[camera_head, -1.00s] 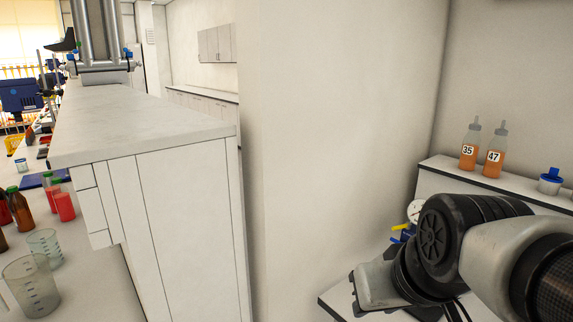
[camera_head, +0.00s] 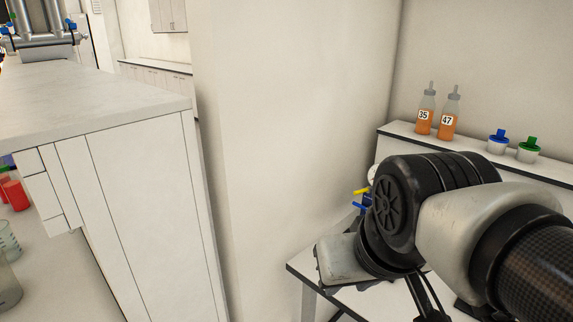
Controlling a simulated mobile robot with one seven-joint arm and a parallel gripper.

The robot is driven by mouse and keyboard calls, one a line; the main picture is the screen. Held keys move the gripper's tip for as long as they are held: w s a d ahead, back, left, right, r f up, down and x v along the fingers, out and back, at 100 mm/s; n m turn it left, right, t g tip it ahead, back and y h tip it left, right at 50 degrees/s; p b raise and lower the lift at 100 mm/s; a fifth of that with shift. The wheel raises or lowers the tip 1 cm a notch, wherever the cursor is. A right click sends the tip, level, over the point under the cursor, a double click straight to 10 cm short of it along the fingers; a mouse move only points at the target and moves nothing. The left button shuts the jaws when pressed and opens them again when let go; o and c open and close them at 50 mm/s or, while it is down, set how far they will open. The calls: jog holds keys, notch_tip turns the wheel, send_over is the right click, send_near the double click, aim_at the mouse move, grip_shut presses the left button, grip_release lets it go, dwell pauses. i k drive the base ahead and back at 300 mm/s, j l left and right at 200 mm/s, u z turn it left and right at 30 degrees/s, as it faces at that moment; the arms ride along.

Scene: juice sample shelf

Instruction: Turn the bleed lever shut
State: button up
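A small yellow lever (camera_head: 361,190) and a blue lever or handle (camera_head: 363,204) show just left of my arm, above the low table. I cannot tell which of them is the bleed lever. A round white gauge (camera_head: 372,174) beside them is mostly hidden behind my arm's black joint. My arm fills the lower right of the view. The grey end part of my arm is over the table, but my gripper's fingertips do not show.
The low white table (camera_head: 299,272) has a dark front edge. Behind it, a shelf (camera_head: 395,135) bears orange bottles 35 (camera_head: 424,122) and 47 (camera_head: 447,126), a blue-lidded cup (camera_head: 498,142) and a green-lidded cup (camera_head: 529,150).

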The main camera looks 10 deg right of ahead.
aim_at(368, 190)
jog(key=i+z, duration=0.35)
jog(key=i+j+z, duration=0.15)
jog(key=i+z, duration=0.25)
